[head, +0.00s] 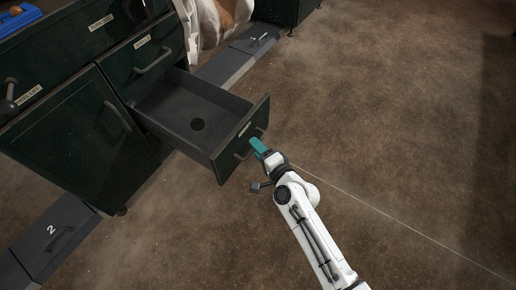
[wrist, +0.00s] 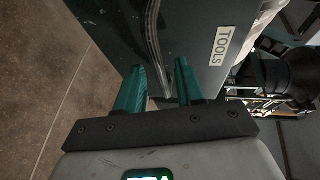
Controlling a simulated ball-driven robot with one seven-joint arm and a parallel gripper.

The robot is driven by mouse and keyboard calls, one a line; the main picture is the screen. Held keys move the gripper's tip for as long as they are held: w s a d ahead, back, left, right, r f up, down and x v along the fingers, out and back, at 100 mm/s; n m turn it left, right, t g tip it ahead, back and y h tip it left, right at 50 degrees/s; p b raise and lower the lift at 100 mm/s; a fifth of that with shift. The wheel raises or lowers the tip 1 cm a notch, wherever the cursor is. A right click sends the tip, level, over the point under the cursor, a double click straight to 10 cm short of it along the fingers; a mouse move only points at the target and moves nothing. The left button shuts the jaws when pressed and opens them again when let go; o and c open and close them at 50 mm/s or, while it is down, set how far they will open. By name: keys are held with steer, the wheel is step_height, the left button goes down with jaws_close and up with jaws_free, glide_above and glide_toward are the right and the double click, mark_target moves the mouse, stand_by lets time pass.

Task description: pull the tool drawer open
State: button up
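The tool drawer (head: 190,110) is a dark green drawer pulled well out of its cabinet, with an empty-looking grey inside apart from a round dark spot on its floor. Its front bears a label, readable as TOOLS (wrist: 221,45) in the wrist view, and a dark bar handle (head: 240,155). My gripper (head: 256,146) is at the drawer front, by the handle. In the wrist view its two teal fingers (wrist: 160,68) are apart, with a gap between them, and the curved handle (wrist: 154,30) runs down toward that gap. Contact with the handle is not clear.
Other closed drawers and a cabinet door (head: 85,130) are at the left. A low grey plinth drawer marked 2 (head: 50,240) stands at lower left. A pale bag (head: 215,20) hangs behind the drawer. The brown floor (head: 400,120) to the right is clear.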

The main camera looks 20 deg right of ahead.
steer(key=v, duration=1)
steer(key=shift+s+p, duration=0.3)
steer(key=shift+s, duration=0.1)
steer(key=shift+d+r, duration=0.1)
